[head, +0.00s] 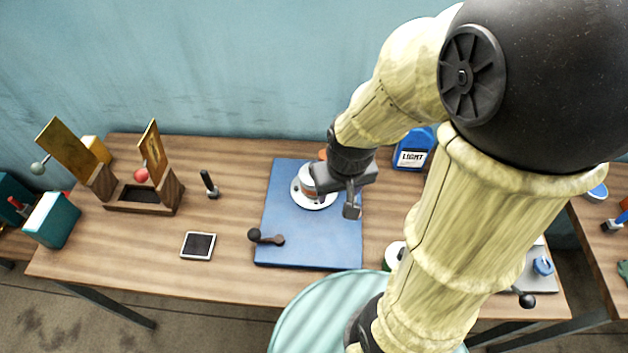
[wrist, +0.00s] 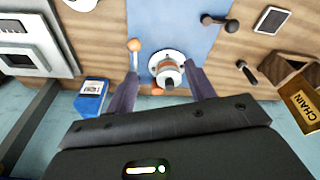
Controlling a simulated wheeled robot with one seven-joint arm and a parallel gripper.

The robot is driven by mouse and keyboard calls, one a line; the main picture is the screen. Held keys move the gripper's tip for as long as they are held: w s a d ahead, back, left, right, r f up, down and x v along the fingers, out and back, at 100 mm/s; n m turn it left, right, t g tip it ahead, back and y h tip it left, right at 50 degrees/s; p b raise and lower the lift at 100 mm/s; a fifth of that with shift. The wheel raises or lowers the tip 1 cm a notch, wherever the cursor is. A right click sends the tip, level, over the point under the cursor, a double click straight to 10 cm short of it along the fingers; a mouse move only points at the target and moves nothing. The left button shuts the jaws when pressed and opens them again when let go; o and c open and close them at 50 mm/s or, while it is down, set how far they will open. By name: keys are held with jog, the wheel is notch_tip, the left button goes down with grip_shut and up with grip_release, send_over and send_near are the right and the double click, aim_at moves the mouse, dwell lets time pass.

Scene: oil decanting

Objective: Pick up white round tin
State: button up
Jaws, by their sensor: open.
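A white round tin with a green edge (head: 394,255) stands on the table right of the blue mat, partly hidden by my arm. A white round thing at the top edge of the wrist view (wrist: 82,4) looks like the same tin, cut off by the frame. My gripper (head: 335,196) is open and empty above the blue mat. In the wrist view its fingers (wrist: 164,74) stand on either side of a small jar with a reddish band (wrist: 170,70) on a white round base (wrist: 156,60). I cannot tell whether they touch it.
The blue mat (head: 290,245) also bears a dark-knobbed handle (head: 266,238). A blue bottle (head: 412,150) stands at the back right. An orange-knobbed stick (wrist: 134,46) is near my left finger. A tablet (head: 198,245) and wooden holder (head: 145,195) lie left.

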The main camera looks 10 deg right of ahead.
jog(key=s+d+f+n+g+h+b, duration=0.1)
jog(key=s+f+n+g+h+b, duration=0.25)
jog(key=f+n+h+b, duration=0.75)
jog(key=w+a+f+n+t+b, duration=0.3)
jog(key=w+a+f+n+t, duration=0.4)
jog(key=w+a+n+t, duration=0.4)
jog(key=a+n+t, duration=0.1)
jog(key=n+t, duration=0.2)
jog(key=n, duration=0.2)
jog(key=shift+w+t+h, duration=0.2)
jog(key=shift+t+h, duration=0.15)
jog(key=shift+h, duration=0.05)
jog(key=shift+d+f, duration=0.1)
jog(key=b, duration=0.1)
send_over(308, 190)
jog(key=shift+s, duration=0.45)
jog(key=shift+w, duration=0.1)
